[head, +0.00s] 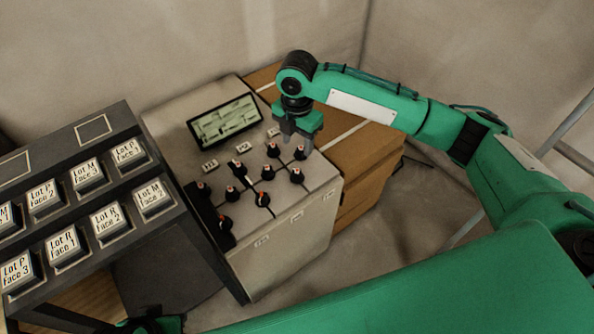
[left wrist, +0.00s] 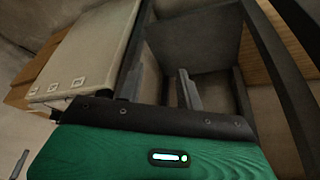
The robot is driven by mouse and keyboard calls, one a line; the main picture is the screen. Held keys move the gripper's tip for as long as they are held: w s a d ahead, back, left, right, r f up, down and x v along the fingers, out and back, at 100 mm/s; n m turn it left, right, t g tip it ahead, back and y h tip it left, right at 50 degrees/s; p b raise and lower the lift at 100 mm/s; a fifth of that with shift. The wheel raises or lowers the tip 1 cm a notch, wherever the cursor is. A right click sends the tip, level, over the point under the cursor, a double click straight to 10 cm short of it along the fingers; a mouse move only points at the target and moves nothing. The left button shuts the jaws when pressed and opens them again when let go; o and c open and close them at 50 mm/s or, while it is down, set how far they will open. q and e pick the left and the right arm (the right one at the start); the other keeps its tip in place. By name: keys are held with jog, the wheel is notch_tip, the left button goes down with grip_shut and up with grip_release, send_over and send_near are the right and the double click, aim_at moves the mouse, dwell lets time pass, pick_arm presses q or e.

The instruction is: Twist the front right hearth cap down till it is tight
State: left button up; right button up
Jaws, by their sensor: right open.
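Several dark caps with pale or orange marks stand on the grey bench (head: 315,222) in the head view. The cap at the front right of the group (head: 297,176) is upright; the small labels cannot be read, so I cannot confirm it is the hearth one. My right gripper (head: 296,142) is open and points down at the far right of the group, just behind that cap and near another cap (head: 299,154). It holds nothing that I can see. My left gripper (left wrist: 161,88) is open in the left wrist view, its fingers apart with nothing between them.
A dark rack (head: 150,226) of labelled blocks stands at the left. A screen (head: 224,121) lies behind the caps. A brown cabinet (head: 370,160) adjoins the bench at right. Bare floor (head: 400,225) shows in front of it.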

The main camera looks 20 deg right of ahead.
aim_at(297, 170)
notch_tip(297, 170, down, 12)
jog(key=shift+r+b, duration=0.25)
jog(key=shift+b, duration=0.75)
pick_arm(q)
jog(key=w+d+f+t+h, duration=0.1)
jog(key=w+d+t+h, duration=0.1)
jog(key=w+d+t, duration=0.1)
jog(key=shift+w+d+f+m, duration=0.3)
jog(key=shift+w+d, duration=0.05)
jog(key=shift+d, duration=0.55)
pick_arm(e)
jog(key=shift+f, duration=0.65)
jog(key=shift+c, duration=0.4)
jog(key=c, duration=0.9)
